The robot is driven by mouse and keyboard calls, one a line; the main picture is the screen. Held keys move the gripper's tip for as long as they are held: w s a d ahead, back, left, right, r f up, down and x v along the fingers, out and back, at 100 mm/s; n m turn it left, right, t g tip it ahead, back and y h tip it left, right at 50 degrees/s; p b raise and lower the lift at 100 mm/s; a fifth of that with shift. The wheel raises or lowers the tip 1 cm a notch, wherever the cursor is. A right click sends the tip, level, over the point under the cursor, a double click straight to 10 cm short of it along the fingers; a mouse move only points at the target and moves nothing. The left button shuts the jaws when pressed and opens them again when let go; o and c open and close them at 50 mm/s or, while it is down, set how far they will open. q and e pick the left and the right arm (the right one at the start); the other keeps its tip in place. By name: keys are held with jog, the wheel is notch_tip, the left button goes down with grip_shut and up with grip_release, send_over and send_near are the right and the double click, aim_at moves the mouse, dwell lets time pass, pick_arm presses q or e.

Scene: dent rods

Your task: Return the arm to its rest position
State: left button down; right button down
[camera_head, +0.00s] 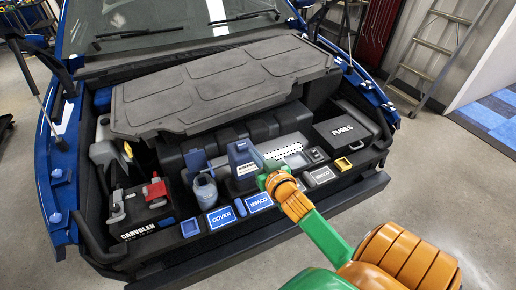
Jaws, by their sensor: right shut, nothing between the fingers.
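My right arm (325,238), green and orange, reaches in from the lower right over the front edge of the blue car's open engine bay. Its gripper (262,160) is shut and empty. It is beside the blue reservoir cap (241,158), overlapping its right side in the picture; I cannot tell whether they touch. My left gripper is not in view.
A black battery with a red clamp (155,190) stands at the bay's left. A fuse box (341,132) is at its right. A large grey cover (220,85) spans the back. A ladder (430,50) stands behind at right. Open floor (440,165) lies right of the car.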

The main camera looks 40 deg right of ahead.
jog(key=shift+s+a+r, duration=0.15)
jog(key=shift+s+r, duration=0.05)
jog(key=shift+s, duration=0.4)
dwell(0.5)
jog(key=b, duration=0.3)
jog(key=r+b, duration=0.1)
jog(key=b, duration=0.3)
jog(key=shift+w+d+r+b, duration=0.25)
jog(key=shift+w+d+b, duration=0.05)
jog(key=shift+w+d, duration=0.1)
